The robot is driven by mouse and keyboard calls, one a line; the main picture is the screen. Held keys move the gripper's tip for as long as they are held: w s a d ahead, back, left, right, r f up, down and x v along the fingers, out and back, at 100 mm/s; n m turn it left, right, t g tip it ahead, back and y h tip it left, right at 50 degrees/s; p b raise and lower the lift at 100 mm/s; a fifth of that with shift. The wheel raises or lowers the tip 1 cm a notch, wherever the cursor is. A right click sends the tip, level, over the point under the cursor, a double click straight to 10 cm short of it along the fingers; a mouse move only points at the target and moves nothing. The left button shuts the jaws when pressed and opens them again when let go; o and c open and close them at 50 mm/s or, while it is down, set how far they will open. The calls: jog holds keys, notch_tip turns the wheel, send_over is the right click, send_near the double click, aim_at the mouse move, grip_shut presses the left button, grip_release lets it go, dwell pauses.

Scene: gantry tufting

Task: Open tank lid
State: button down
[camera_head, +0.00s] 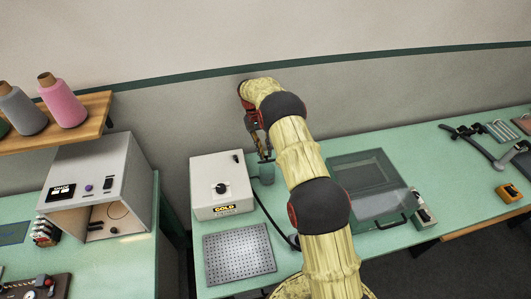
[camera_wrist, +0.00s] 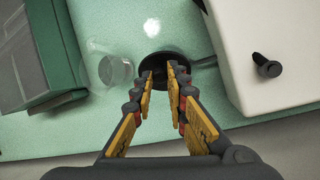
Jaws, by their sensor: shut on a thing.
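My gripper (camera_head: 264,157) reaches down at the back of the green bench, between the white box and the glass-topped tank. In the wrist view my gripper (camera_wrist: 165,75) has its fingertips close together at a black round piece (camera_wrist: 153,60). The fingers partly hide this piece, so the exact grip is not clear. A clear, cup-like cylinder (camera_wrist: 115,70) is beside it; a small greenish cylinder (camera_head: 267,175) shows just below my fingertips in the head view. The tank (camera_head: 375,185) has a flat glass top with a dark handle (camera_head: 391,223) at its front; my gripper is apart from it.
The white box (camera_head: 221,183) with a black knob stands left of my gripper. A perforated plate (camera_head: 239,254) lies in front of it, with a black cable (camera_head: 268,215) alongside. A grey-walled box (camera_head: 98,185) stands farther left; dark tools (camera_head: 470,145) lie at right.

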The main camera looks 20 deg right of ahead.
jog(key=shift+w, duration=0.25)
dwell(0.4)
jog(key=c, duration=1.7)
grip_release()
jog(key=shift+c, duration=0.2)
notch_tip(320, 180, up, 10)
